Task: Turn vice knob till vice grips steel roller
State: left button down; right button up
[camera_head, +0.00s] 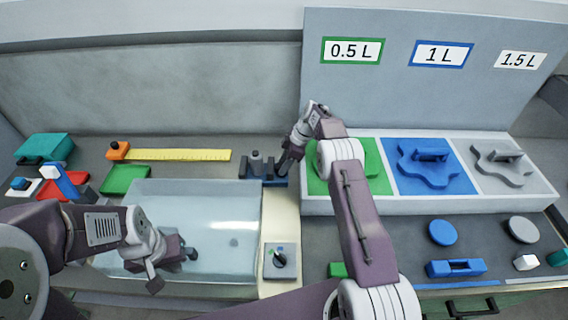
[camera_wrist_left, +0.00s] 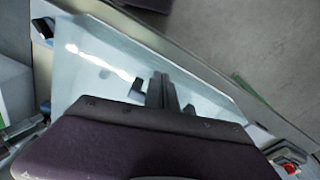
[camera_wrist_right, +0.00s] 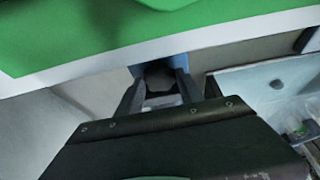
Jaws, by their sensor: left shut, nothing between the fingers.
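The small dark blue vice (camera_head: 256,168) stands on the cream strip at the back right of the clear basin, with grey parts on top. I cannot make out a separate steel roller there. My right gripper (camera_head: 287,165) is at the vice's right side. In the right wrist view my right gripper (camera_wrist_right: 157,92) has its fingers apart on either side of a dark round knob (camera_wrist_right: 158,77), with blue behind it. I cannot tell whether they press on it. My left gripper (camera_head: 178,262) is shut and empty over the basin, far from the vice; it also shows in the left wrist view (camera_wrist_left: 160,88).
The clear basin (camera_head: 210,205) fills the middle left. A dial box (camera_head: 280,262) sits at the front of the cream strip. The raised white platform (camera_head: 450,205) with green, blue and grey plates stands close on the right. A yellow ruler (camera_head: 180,155) lies behind the basin.

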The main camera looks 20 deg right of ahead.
jog(key=shift+m+t+b, duration=0.4)
jog(key=shift+m+b, duration=0.25)
jog(key=shift+m, duration=0.35)
jog(key=shift+r+m+t, duration=0.1)
jog(key=shift+m+t, duration=0.2)
jog(key=shift+m, duration=0.3)
jog(key=o, duration=1.4)
jog(key=shift+s, duration=0.1)
jog(key=b+v, duration=0.1)
jog(key=v, duration=0.8)
jog(key=shift+a+r+b, duration=0.1)
jog(key=shift+a+b, duration=0.05)
jog(key=shift+b, duration=0.2)
